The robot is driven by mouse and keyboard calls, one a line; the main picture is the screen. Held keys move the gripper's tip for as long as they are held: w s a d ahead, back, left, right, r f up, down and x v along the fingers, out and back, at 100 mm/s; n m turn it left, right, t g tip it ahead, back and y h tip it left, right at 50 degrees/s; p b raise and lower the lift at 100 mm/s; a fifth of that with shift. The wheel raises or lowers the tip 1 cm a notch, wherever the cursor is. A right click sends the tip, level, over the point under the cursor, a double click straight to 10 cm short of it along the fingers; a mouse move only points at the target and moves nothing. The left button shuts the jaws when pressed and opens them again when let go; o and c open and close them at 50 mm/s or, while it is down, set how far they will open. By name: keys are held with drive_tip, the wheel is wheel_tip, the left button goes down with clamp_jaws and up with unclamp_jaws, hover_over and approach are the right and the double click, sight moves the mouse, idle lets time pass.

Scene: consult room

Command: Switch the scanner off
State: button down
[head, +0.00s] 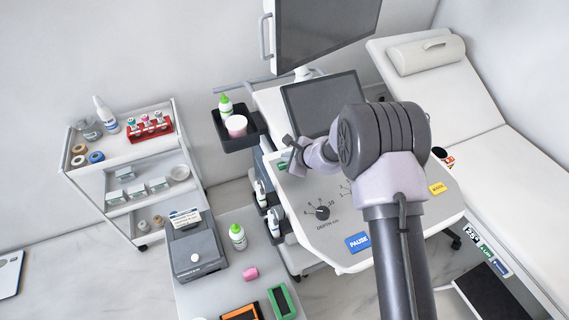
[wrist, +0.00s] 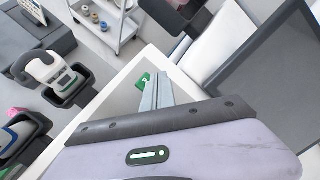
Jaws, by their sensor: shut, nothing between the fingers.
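The scanner is a white cart with a sloped console (head: 345,230), a small dark screen (head: 320,102) and a large monitor (head: 318,35) above. The console carries a depth dial (head: 322,212), a blue PAUSE key (head: 357,242) and a yellow key (head: 437,188). A small green control or label (head: 282,166) lies at the console's upper left corner; it also shows in the wrist view (wrist: 142,80), partly behind my fingers. My gripper (head: 288,154) is shut and empty over that corner. Whether its fingertips touch the green part I cannot tell.
A white trolley (head: 128,150) and a grey table (head: 215,278) stand further left. An exam couch (head: 500,165) is on the right. My arm covers the console's middle.

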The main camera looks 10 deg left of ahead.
drive_tip(key=shift+r+p, duration=1.55)
drive_tip(key=shift+r, duration=1.05)
drive_tip(key=shift+f, duration=0.1)
drive_tip(key=s+d+r+n+b, duration=0.35)
drive_tip(key=s+r, duration=0.25)
drive_tip(key=r, duration=0.4)
drive_tip(key=s+d+r+n+b, duration=0.2)
drive_tip(key=s+d+r+n, duration=0.25)
drive_tip(key=r, duration=0.55)
drive_tip(key=s+d+f+n+h+b, duration=0.1)
drive_tip(key=s+d+n+h+b, duration=0.1)
drive_tip(key=s+d, duration=0.7)
drive_tip(key=s+d+f+n+h+b, duration=0.2)
drive_tip(key=s+d, duration=0.6)
drive_tip(key=s, duration=0.9)
drive_tip(key=shift+d+n+h+b, duration=0.35)
drive_tip(key=shift+d+n+h, duration=0.05)
drive_tip(key=shift+h, duration=0.1)
